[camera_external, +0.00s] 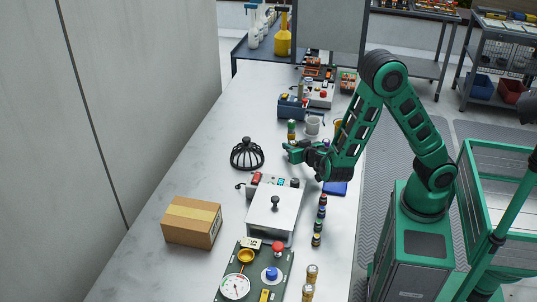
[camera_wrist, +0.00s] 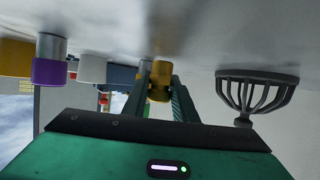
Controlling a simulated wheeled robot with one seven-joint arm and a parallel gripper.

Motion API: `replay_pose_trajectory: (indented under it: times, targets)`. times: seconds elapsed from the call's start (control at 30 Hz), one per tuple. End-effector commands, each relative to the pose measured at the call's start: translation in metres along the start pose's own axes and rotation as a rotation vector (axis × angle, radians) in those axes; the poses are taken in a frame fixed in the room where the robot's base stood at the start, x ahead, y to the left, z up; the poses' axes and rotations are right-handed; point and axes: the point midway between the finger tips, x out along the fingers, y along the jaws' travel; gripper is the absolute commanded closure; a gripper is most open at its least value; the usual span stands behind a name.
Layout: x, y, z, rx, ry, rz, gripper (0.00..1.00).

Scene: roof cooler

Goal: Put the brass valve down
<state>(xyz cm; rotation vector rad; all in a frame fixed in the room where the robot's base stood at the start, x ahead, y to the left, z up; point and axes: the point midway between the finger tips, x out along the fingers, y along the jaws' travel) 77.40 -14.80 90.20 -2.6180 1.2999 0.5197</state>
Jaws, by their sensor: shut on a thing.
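My gripper (camera_external: 287,149) is over the far half of the long table, with its fingers pointing left. In the wrist view, where the table surface fills the top of the picture, my gripper (camera_wrist: 162,98) is shut on the brass valve (camera_wrist: 160,80). The valve is a small yellow-brass piece between the two green fingers, partly hidden by them. I cannot tell whether it touches the table. In the external view the valve is too small to make out clearly at the fingers.
A black slotted dome (camera_external: 247,154) stands left of my gripper and shows grey in the wrist view (camera_wrist: 258,92). A lidded metal box (camera_external: 274,212) and a cardboard box (camera_external: 191,221) are nearer. A blue bin (camera_external: 291,108) stands beyond. The table (camera_external: 200,150) is bare at left.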

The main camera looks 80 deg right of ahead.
Motion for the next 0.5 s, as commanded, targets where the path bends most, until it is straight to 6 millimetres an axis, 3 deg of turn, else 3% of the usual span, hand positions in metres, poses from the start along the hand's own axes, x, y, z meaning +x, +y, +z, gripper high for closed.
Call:
replay_pose_trajectory:
  times: [0.4,0.43,0.5]
  targets:
    - [0.0025,-0.0001,0.0066,0.001,0.000,0.000,1.00]
    - [0.0027,-0.0001,0.0071,0.001,0.000,0.000,0.73]
    - [0.0025,-0.0001,0.0068,0.001,0.000,0.000,0.56]
